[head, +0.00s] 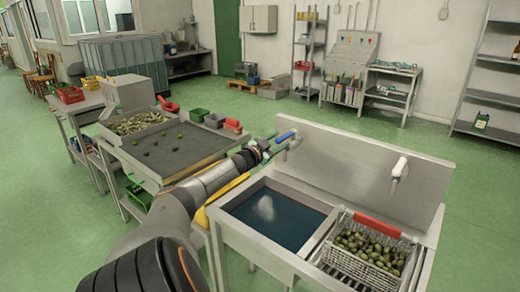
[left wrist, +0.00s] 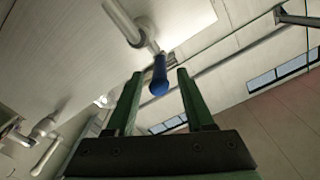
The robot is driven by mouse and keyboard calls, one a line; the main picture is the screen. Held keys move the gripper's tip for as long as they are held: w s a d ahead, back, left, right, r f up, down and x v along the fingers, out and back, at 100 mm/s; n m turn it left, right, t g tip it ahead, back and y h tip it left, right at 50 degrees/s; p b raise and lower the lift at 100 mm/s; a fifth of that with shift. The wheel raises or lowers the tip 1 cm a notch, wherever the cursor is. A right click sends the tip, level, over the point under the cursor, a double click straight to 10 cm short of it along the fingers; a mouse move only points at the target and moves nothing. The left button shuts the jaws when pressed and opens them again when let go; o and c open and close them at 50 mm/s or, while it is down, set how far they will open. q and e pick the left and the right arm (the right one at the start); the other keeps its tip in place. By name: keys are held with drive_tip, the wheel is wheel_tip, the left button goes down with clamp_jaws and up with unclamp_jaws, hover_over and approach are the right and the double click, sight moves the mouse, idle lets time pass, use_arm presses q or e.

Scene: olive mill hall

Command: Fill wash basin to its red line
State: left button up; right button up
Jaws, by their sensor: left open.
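The wash basin (head: 268,214) is the left compartment of a steel sink unit and holds dark, shiny water. My left gripper (head: 270,147) is open and empty, right by that tap. In the left wrist view the blue handle (left wrist: 159,82) shows between the two green fingertips. I cannot tell whether either finger touches it. My right gripper is out of view.
A wire basket (head: 360,265) of olives with a red handle fills the right sink compartment, under a second, pale tap (head: 399,170). A sorting table (head: 175,150) with olives stands left of the sink. Green floor (head: 485,215) is free on the right.

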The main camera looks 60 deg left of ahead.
use_arm(q)
drive_tip(key=shift+p+v, duration=1.3)
drive_tip(key=shift+v, duration=1.4)
drive_tip(key=shift+p+v, duration=0.45)
drive_tip(key=shift+v, duration=2.05)
